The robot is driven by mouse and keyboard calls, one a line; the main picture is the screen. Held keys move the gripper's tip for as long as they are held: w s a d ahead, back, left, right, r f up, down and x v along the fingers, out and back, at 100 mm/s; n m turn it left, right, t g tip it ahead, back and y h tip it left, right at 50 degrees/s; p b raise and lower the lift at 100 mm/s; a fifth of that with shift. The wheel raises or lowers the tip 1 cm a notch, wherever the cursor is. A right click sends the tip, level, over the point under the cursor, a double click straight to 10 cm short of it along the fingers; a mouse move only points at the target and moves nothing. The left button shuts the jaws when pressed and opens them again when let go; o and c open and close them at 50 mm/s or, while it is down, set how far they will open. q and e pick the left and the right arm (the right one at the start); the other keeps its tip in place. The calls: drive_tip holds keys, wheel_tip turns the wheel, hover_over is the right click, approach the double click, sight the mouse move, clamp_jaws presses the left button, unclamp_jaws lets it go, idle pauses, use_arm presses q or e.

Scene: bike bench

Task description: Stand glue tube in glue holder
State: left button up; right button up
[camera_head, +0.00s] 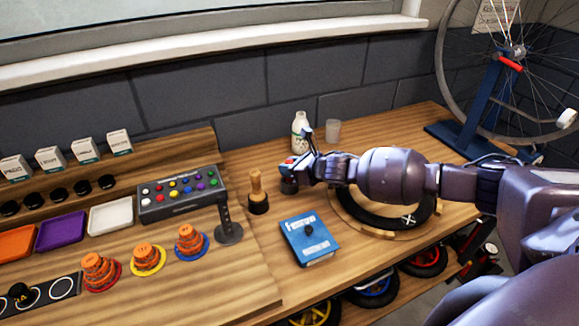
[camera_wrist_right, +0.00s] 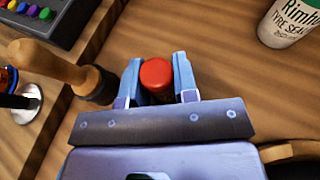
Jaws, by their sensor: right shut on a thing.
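My right gripper (camera_head: 293,167) is over the bench, just right of a wooden-handled tool. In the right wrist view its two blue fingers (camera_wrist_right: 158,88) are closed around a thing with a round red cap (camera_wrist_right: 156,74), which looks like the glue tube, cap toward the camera. The tube's body is mostly hidden by the fingers and cap. A small dark round piece (camera_head: 289,187) shows directly under the gripper in the head view; it may be the glue holder. I cannot tell whether the tube's lower end is inside it. My left gripper is not in view.
The wooden-handled tool (camera_head: 256,185) stands in a black base close left, also in the wrist view (camera_wrist_right: 48,62). A white sealant bottle (camera_head: 300,132) and clear cup (camera_head: 332,131) stand behind. A black ring (camera_head: 380,222) lies under my forearm.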

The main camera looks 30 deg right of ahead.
drive_tip(key=shift+f+b, duration=0.5)
drive_tip(key=shift+f, duration=0.4)
drive_tip(key=o, duration=1)
drive_tip(key=v, duration=1)
drive_tip(key=shift+s+d+r+p, duration=0.1)
drive_tip(key=shift+s+r+p, duration=0.15)
drive_tip(key=shift+s+p, duration=0.1)
